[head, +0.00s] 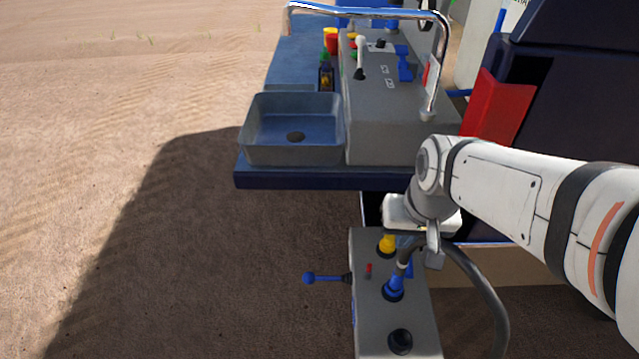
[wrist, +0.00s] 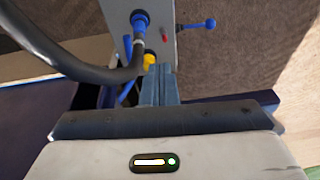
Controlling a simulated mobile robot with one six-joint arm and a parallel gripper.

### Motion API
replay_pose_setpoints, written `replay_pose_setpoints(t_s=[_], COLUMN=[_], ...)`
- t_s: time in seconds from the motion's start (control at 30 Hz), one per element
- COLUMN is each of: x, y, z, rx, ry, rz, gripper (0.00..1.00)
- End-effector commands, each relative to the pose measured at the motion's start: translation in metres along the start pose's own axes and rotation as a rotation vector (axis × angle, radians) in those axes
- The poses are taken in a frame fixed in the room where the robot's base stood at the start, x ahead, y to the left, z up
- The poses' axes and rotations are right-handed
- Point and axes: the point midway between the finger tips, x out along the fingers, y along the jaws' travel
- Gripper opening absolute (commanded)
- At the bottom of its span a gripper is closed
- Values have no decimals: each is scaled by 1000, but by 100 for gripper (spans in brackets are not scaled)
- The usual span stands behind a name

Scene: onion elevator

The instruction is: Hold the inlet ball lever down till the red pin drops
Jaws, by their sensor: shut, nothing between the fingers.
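The blue ball lever (head: 312,278) sticks out level from the left side of a grey box (head: 375,318). In the wrist view the ball lever (wrist: 198,25) points right. A small red pin (head: 369,268) stands up on the box top near the lever's root, and it also shows in the wrist view (wrist: 165,36). My gripper (wrist: 159,70) is shut and empty. Its tips appear near a yellow fitting (wrist: 149,61), apart from the lever. In the head view my wrist hides most of the fingers.
A blue coupling (head: 393,288) with a black hose (head: 490,295) and an open dark socket (head: 400,341) are on the box. A blue bench edge (head: 300,180) with a grey sink (head: 290,125) and chrome rail (head: 370,11) lies beyond. Sandy ground is clear at left.

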Motion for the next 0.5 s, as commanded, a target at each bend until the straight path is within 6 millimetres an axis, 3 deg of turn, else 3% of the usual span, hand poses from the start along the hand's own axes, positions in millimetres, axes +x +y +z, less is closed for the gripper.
replay_pose_setpoints(t_s=[0.03,0.2,0.33,0.5], x=[36,114,161,193], y=[-15,-70,-106,-132], z=[-6,-30,-38,-41], rx=[-11,-16,-10,-3], ry=[-13,-24,-32,-35], rz=[-23,-90,-122,-142], gripper=[0,0,0,0])
